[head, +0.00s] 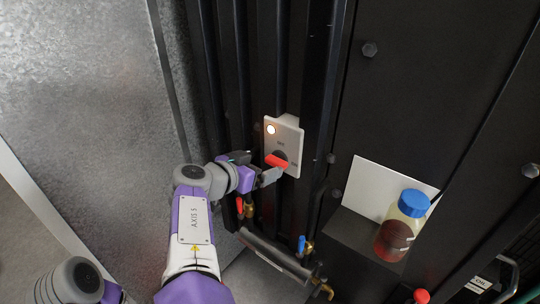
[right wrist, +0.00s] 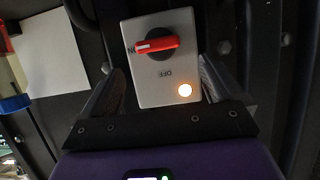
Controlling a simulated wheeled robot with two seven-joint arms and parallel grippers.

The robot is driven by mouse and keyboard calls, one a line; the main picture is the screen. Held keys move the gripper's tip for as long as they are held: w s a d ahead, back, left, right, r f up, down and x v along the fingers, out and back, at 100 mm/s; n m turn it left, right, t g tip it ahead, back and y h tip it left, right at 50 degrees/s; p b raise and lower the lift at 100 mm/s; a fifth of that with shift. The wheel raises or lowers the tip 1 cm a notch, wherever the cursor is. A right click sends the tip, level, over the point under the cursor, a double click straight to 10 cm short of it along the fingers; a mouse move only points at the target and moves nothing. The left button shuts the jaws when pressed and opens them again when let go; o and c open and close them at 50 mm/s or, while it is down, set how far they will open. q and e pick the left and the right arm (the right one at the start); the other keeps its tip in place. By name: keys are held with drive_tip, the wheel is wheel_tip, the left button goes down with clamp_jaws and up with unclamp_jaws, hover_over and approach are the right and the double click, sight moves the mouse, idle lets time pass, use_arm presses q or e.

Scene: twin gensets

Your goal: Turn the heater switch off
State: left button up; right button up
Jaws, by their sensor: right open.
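The heater switch is a light grey box (head: 290,142) on the black ribbed panel, with a red rotary knob (head: 276,160) and a glowing lamp (head: 270,129). In the right wrist view the box (right wrist: 150,95) appears turned over. The red knob (right wrist: 157,45) lies level there, its white-marked end at the ON label; OFF reads on the side towards the lamp (right wrist: 184,90). My right gripper (head: 271,174) is open and empty, close before the switch, partly overlapping its lower edge in the head view. Its dark fingers show on both sides of the box. My left gripper is not in view.
A jar (head: 397,230) with a blue lid and dark red contents stands on a black ledge at right, before a white plate (head: 372,180). Below the switch are a pipe (head: 275,254) and valves with red and blue handles. A grey metal panel (head: 85,110) is at left.

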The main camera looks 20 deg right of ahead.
sight(275, 160)
drive_tip(key=x, duration=0.6)
drive_tip(key=shift+f, duration=0.2)
drive_tip(key=shift+c, duration=0.2)
drive_tip(key=c, duration=1)
